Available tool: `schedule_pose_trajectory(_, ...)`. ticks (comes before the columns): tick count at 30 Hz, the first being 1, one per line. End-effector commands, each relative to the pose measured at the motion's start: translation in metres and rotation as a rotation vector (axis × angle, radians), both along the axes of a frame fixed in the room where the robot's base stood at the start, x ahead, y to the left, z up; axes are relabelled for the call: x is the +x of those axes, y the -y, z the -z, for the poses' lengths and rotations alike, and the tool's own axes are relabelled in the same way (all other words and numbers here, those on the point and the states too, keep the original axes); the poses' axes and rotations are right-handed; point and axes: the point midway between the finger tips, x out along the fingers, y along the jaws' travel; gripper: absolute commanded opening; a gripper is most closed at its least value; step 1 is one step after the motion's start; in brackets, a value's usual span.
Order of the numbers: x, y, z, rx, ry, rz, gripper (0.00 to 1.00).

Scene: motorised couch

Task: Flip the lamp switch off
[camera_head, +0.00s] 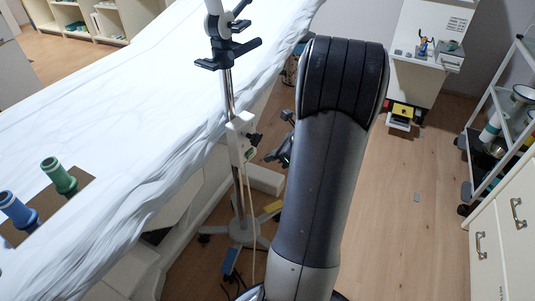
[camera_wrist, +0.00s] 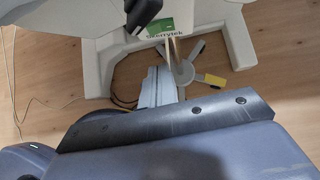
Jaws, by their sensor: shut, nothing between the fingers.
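A slim pole stand (camera_head: 229,88) rises beside the couch, with black clamps (camera_head: 228,52) near its top. A small white box (camera_head: 240,138) with a black knob and a bit of green sits lower on the pole. The wrist view looks down past a black part (camera_wrist: 143,13) and a green label (camera_wrist: 160,29) to the stand's foot (camera_wrist: 184,72). I cannot make out a lamp head or tell which part is the switch. My arm covers the middle of the head view.
The couch (camera_head: 120,110) with a white sheet fills the left, with blue and green cylinders (camera_head: 63,175) on it. A shelved trolley (camera_head: 495,125) and a drawer cabinet (camera_head: 500,245) stand at right. Wooden floor (camera_head: 415,230) between is mostly clear.

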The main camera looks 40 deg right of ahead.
Motion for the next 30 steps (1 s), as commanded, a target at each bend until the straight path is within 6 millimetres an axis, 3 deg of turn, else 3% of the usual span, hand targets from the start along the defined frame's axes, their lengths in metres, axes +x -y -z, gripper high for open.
schedule_pose_trajectory(6,-0.029,0.01,-0.034,0.0,0.0,0.001,0.0)
schedule_pose_trajectory(12,-0.049,0.015,-0.052,0.001,-0.001,-0.001,0.0)
schedule_pose_trajectory(26,-0.055,0.017,-0.057,0.003,-0.002,-0.004,0.0)
schedule_pose_trajectory(30,-0.063,0.029,-0.055,-0.001,0.0,-0.036,0.0)
